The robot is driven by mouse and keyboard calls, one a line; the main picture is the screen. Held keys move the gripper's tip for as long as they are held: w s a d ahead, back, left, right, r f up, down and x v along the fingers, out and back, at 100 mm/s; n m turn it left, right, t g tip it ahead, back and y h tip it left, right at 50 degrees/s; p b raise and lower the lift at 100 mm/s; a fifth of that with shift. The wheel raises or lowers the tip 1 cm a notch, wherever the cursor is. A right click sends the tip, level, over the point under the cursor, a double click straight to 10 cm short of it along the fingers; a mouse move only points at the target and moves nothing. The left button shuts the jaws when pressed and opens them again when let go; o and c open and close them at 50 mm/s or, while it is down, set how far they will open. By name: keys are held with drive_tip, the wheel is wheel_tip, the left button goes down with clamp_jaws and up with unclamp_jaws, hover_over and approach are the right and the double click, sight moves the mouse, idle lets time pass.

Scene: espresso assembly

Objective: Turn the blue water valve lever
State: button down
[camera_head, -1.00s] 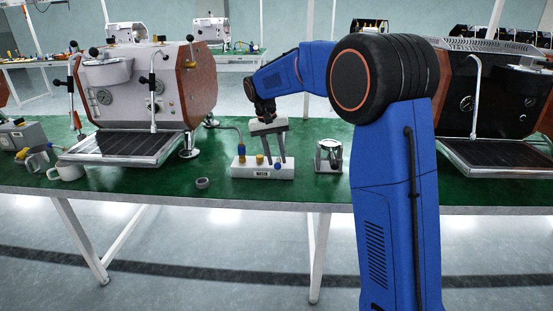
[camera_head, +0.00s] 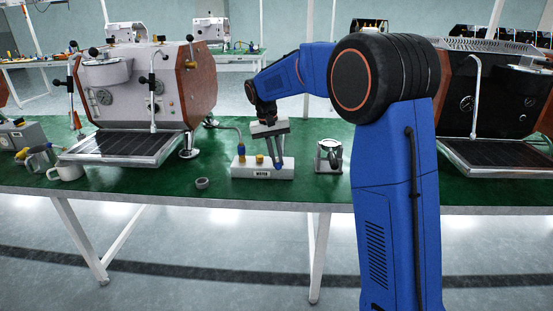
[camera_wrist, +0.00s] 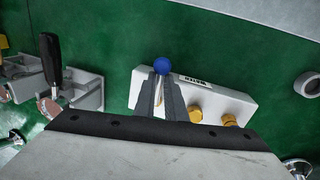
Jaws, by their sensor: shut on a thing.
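The blue water valve lever shows in the wrist view as a round blue knob (camera_wrist: 162,65) at the front edge of a white valve block (camera_wrist: 215,105). My gripper (camera_wrist: 162,88) is shut on the lever, with one finger on each side of its stem just below the knob. In the head view, the valve block (camera_head: 248,172) sits on the green table, and my gripper (camera_head: 278,165) reaches down to its right part. The lever is mostly hidden by the fingers there. Brass fittings (camera_wrist: 229,120) stand on the block.
A small metal stand (camera_head: 329,155) is right of the block, and a grey ring (camera_head: 202,183) lies to its left. A pale espresso machine (camera_head: 130,85) stands left, a black one (camera_head: 500,100) right.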

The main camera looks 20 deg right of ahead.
drive_tip(key=n, duration=0.1)
drive_tip(key=d+n, duration=0.1)
drive_tip(key=n, duration=0.1)
drive_tip(key=d+n, duration=0.1)
drive_tip(key=shift+s+t, duration=0.3)
drive_tip(key=shift+t, duration=0.1)
drive_tip(key=n, duration=0.1)
drive_tip(key=d+n, duration=0.1)
drive_tip(key=n, duration=0.1)
drive_tip(key=d+n, duration=0.1)
drive_tip(key=n, duration=0.1)
drive_tip(key=shift+w+t, duration=0.25)
drive_tip(key=shift+t, duration=0.15)
drive_tip(key=n, duration=0.1)
drive_tip(key=d+n, duration=0.1)
drive_tip(key=n, duration=0.1)
drive_tip(key=shift+w+d+n+t+y, duration=0.2)
drive_tip(key=shift+w+n+t+y, duration=0.1)
drive_tip(key=shift+w, duration=0.1)
drive_tip(key=shift+w+d+n+y, duration=0.2)
drive_tip(key=shift+w+d+n, duration=0.15)
drive_tip(key=shift+n, duration=0.6)
drive_tip(key=shift+w+d+n+y, duration=0.2)
drive_tip(key=shift+w+n, duration=0.15)
drive_tip(key=shift+n, duration=0.6)
drive_tip(key=c, duration=1.8)
unclamp_jaws()
drive_tip(key=shift+d, duration=0.1)
drive_tip(key=shift+r, duration=0.1)
